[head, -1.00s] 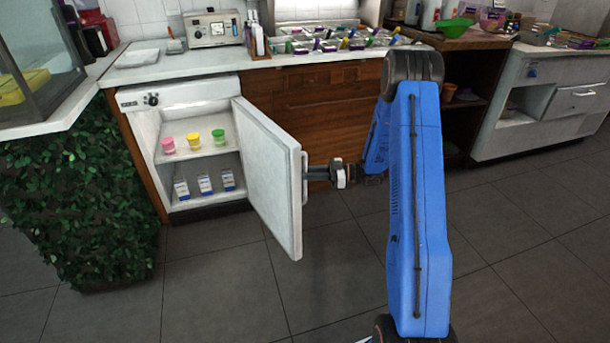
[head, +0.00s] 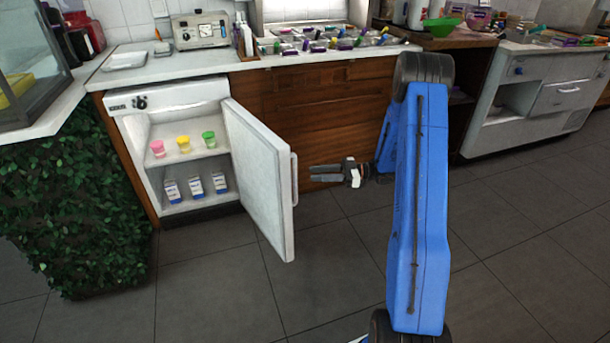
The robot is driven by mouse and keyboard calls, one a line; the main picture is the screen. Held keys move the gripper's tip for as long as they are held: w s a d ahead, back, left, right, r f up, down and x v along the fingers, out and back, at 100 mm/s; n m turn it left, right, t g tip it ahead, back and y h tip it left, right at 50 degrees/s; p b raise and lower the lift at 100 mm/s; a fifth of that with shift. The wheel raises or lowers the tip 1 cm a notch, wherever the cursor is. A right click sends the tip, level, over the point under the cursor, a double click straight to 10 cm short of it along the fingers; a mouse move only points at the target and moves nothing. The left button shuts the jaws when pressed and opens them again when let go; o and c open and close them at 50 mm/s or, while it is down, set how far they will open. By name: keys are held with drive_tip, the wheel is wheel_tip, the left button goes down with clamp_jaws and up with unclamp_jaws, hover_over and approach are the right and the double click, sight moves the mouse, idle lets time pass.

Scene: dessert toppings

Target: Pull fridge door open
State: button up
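The fridge (head: 172,97) is a small white unit under the counter. Its white door (head: 262,180) stands open, swung out toward the room. The door's vertical handle (head: 294,180) is on its right edge. My gripper (head: 314,173) is to the right of the handle, apart from it, with its fingers pointing left at the handle. The fingers look parted and hold nothing. Inside the fridge, pink, yellow and green cups (head: 183,144) stand on the upper shelf, and white and blue cartons (head: 195,186) stand below.
Wooden drawer fronts (head: 310,110) are behind my gripper. The counter (head: 160,73) above holds an appliance (head: 200,31) and several topping containers. A leafy green panel (head: 75,210) is at the left. The tiled floor (head: 330,270) in front of the door is clear.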

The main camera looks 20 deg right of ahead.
drive_tip(key=v, duration=0.8)
drive_tip(key=shift+d, duration=0.4)
